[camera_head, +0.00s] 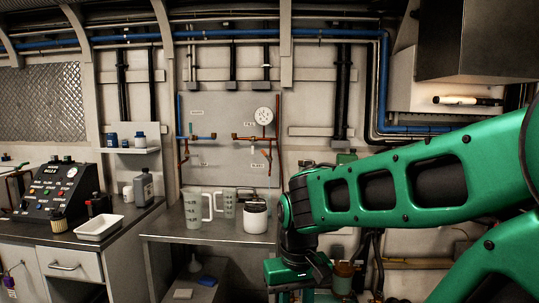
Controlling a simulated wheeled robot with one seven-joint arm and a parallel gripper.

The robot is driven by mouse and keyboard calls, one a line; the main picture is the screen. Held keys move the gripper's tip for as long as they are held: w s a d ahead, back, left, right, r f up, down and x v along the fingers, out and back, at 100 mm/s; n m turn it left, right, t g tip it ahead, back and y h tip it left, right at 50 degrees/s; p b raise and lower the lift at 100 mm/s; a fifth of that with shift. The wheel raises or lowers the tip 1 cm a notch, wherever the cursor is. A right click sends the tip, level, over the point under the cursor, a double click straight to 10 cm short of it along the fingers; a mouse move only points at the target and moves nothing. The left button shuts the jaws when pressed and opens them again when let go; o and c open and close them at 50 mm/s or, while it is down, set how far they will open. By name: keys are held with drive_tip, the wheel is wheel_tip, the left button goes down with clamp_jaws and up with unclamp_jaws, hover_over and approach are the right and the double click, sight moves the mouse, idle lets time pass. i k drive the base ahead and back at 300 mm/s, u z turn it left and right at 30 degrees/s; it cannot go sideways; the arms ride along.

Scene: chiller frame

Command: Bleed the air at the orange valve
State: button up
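A pale panel (228,110) on the back wall carries two small pipe runs and a round white gauge (263,114). The left run has a blue upright pipe (180,115) and a cross pipe with an orange part (204,137). The right run is copper-orange pipework (254,137). The fittings are too small to tell which is the orange valve. My green arm reaches in from the right. My gripper (295,283) points down at the bottom edge, below and to the right of the panel, away from the pipes. Its fingers are not clear.
A steel bench (220,233) below the panel holds two clear jugs (193,212) and a white dark-lidded jar (255,217). At left are a white tray (99,228), a grey bottle (144,188) and a sloped control box (62,190).

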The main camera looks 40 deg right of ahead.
sight(264, 153)
drive_tip(key=z, duration=0.9)
drive_tip(key=i, duration=1.65)
